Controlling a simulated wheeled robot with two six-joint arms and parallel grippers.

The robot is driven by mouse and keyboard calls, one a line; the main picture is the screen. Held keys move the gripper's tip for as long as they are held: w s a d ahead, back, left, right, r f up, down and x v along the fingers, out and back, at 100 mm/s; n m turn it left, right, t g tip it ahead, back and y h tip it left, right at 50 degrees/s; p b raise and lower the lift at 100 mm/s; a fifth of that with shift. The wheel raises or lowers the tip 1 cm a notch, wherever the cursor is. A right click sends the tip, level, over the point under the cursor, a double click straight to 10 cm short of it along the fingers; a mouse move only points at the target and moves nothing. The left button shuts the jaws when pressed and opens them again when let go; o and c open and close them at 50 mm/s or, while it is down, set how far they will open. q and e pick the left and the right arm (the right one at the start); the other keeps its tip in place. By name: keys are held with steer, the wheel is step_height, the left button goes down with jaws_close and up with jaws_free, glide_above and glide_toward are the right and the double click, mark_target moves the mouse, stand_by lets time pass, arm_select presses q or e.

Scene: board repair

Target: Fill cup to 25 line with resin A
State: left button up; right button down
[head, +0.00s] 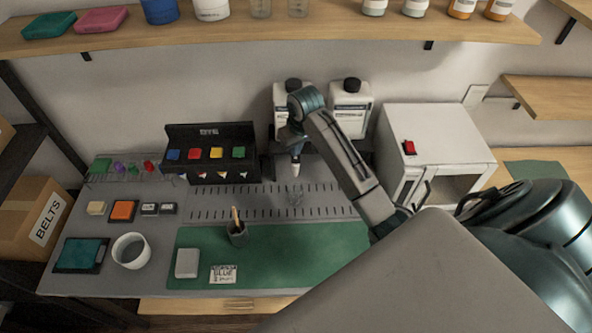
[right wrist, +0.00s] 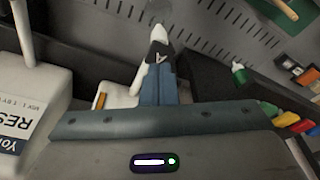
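Two white resin jugs with black caps stand at the back, a left jug (head: 293,95) and a right jug (head: 350,103); their head-view labels are too small to read. My right gripper (head: 293,150) is in front of the left jug, pointing down. In the right wrist view its fingers (right wrist: 158,58) are close together against a white spout (right wrist: 140,82), with a white tip (right wrist: 161,34) just beyond them. My left gripper is not in view.
A black rack (head: 210,135) with coloured tabs stands left of the jugs; a white cabinet (head: 435,140) with a red switch stands to the right. A green mat (head: 300,250) lies in front, with a dark pen pot (head: 237,236) on it. My right arm crosses the right side.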

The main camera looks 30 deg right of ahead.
steer(key=shift+f, duration=1.15)
stand_by(0.8)
stand_by(2.6)
steer(key=shift+r+p, duration=0.35)
steer(key=shift+r, duration=0.6)
stand_by(0.8)
steer(key=shift+r, duration=2.8)
